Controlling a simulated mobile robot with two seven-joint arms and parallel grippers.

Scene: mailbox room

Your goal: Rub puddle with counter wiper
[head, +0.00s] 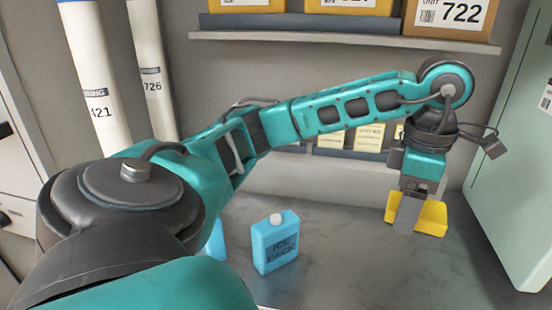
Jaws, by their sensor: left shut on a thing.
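My left arm reaches across from the left, and its gripper (408,214) points down at the right of the grey counter (340,265). The gripper is shut on a yellow block, which I take to be the counter wiper (431,218). The fingers hide part of the wiper. It is at or just above the counter; I cannot tell if it touches. A darker, mottled area on the counter in front of the wiper may be the puddle, but its edges are not clear. My right gripper is not in view.
White mailing tubes (92,80) stand at the left. A pale green cabinet (510,170) bounds the right.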

